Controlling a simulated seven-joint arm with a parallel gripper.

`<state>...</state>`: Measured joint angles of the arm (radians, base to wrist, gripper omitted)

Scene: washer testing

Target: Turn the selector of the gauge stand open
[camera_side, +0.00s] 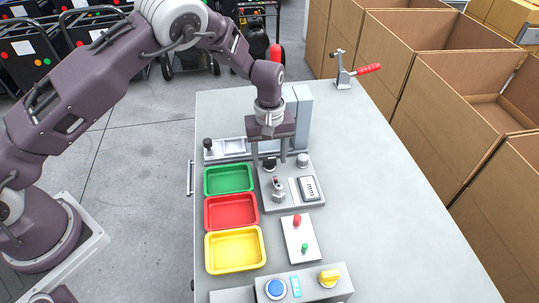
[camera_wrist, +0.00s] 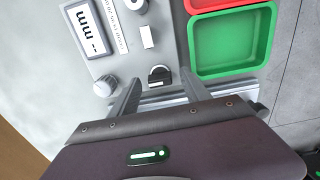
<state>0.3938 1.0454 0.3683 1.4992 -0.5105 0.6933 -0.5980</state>
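The gauge stand (camera_side: 277,205) is a light grey plate on the table, right of the coloured trays. It carries a display (camera_side: 309,188), also in the wrist view (camera_wrist: 88,30), a metal post (camera_side: 278,190), a silver round knob (camera_side: 302,160) and a black knob (camera_side: 269,164). In the wrist view the black knob (camera_wrist: 159,75) lies between my fingertips and the silver knob (camera_wrist: 105,86) lies outside the left finger. Which knob is the selector is not clear. My gripper (camera_side: 269,158) points down, open, its fingers either side of the black knob; contact cannot be made out.
Green (camera_side: 228,180), red (camera_side: 231,211) and yellow (camera_side: 235,250) trays stand left of the stand. A button plate (camera_side: 301,238) and a control box (camera_side: 310,285) are in front. A grey fixture (camera_side: 229,149) is behind.

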